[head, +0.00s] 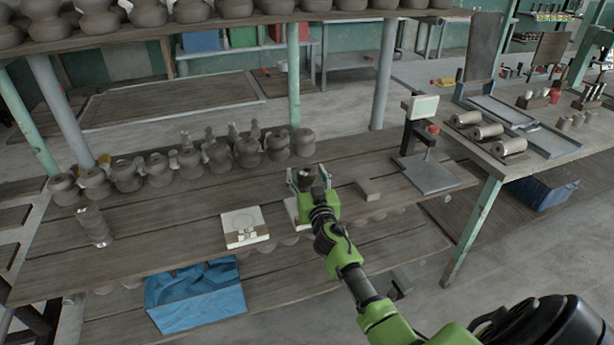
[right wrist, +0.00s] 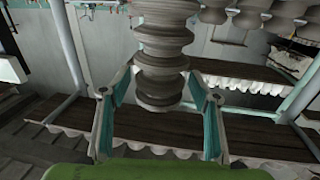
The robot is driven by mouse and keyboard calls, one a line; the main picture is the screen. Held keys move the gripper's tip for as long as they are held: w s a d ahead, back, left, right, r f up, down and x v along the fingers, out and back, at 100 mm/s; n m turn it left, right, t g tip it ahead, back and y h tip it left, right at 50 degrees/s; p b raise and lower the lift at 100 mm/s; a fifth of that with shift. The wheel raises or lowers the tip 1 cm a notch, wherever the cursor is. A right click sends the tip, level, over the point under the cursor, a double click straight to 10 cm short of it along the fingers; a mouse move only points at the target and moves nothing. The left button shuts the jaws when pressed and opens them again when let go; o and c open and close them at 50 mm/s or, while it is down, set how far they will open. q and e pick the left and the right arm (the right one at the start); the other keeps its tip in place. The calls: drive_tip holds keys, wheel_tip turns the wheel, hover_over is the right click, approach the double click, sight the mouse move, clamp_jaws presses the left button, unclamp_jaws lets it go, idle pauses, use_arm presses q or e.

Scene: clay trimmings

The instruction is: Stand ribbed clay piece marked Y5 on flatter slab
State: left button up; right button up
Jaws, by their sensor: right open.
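A dark ribbed clay piece (head: 308,177) stands between the fingers of my right gripper (head: 308,174) in the head view. In the right wrist view a grey ribbed piece (right wrist: 163,62) shows between and beyond the open fingertips (right wrist: 161,84), with a gap on each side. No Y5 mark is readable. A pale slab (head: 291,209) lies under the right gripper, mostly hidden by it. Another pale square slab (head: 240,219), with small light pieces at its front edge, lies to the left. I cannot tell which slab is flatter. My left gripper is not in view.
A row of clay pots (head: 218,158) lines the back of the wooden shelf. A small block (head: 368,189) and a scale (head: 428,176) are at right.

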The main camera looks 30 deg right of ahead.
drive_tip(key=shift+r, duration=0.15)
drive_tip(key=shift+s+a, duration=0.1)
drive_tip(key=shift+s, duration=0.1)
drive_tip(key=v, duration=1.2)
drive_tip(key=s+a+f+n+g+y, duration=0.1)
drive_tip(key=s+a+f+g+y, duration=0.3)
drive_tip(key=f, duration=0.9)
drive_tip(key=s+a+f+n+g+h, duration=0.15)
drive_tip(key=s+f, duration=0.35)
drive_tip(key=f, duration=0.8)
drive_tip(key=s+a+f+n+g+y, duration=0.25)
drive_tip(key=s+a+f, duration=0.2)
drive_tip(key=f, duration=0.85)
drive_tip(key=s+a+f+g, duration=0.1)
drive_tip(key=s+f, duration=0.5)
drive_tip(key=s, duration=0.6)
drive_tip(key=s+a+f+n+g+y, duration=0.1)
drive_tip(key=s+f+g, duration=0.3)
drive_tip(key=s, duration=0.8)
drive_tip(key=s+a+f+g, duration=0.2)
drive_tip(key=s+f, duration=0.6)
drive_tip(key=s, duration=0.4)
drive_tip(key=shift+a+f+n+g+b, duration=0.25)
drive_tip(key=shift+a+n+g+b, duration=0.1)
drive_tip(key=shift+a+g, duration=0.1)
